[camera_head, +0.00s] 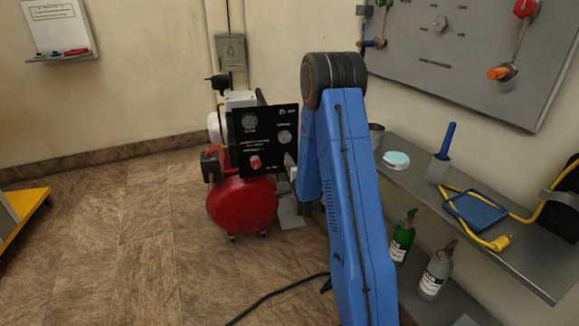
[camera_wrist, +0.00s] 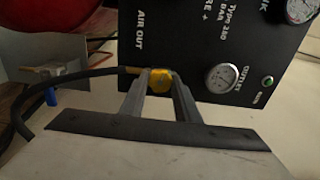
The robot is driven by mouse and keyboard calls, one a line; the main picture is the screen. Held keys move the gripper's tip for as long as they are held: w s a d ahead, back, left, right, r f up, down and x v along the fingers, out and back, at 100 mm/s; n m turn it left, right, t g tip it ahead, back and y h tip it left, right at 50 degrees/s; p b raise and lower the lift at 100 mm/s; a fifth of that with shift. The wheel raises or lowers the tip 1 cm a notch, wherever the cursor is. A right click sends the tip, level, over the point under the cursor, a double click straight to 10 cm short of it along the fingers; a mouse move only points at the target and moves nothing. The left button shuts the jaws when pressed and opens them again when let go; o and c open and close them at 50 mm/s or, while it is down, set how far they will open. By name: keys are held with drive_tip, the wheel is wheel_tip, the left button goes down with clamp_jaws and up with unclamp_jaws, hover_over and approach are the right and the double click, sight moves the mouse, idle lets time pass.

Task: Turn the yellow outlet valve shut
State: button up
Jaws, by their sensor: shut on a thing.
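The yellow outlet valve (camera_wrist: 160,79) shows in the wrist view, on the black panel (camera_wrist: 205,40) beside the "AIR OUT" label. My gripper (camera_wrist: 161,88) is shut on the valve, with one grey finger on each side of it. A dark hose runs left from the valve. The outlet gauge (camera_wrist: 222,78) is to the right of the valve. In the head view the panel (camera_head: 262,140) stands over a red compressor tank (camera_head: 243,203). There my blue arm hides the valve and my gripper.
A grey shelf (camera_head: 505,235) on the right holds a blue tray (camera_head: 475,210), a yellow cable and a cup. Green (camera_head: 403,238) and grey (camera_head: 436,270) bottles stand below it. A black cable crosses the floor. The floor to the left is mostly clear.

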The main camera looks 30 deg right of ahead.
drive_tip(key=shift+s+f+m, duration=0.1)
drive_tip(key=shift+m, duration=3.6)
drive_tip(key=shift+f+m, duration=0.1)
drive_tip(key=shift+m, duration=3.6)
drive_tip(key=o, duration=1.1)
drive_tip(key=shift+c, duration=0.2)
drive_tip(key=shift+r, duration=0.1)
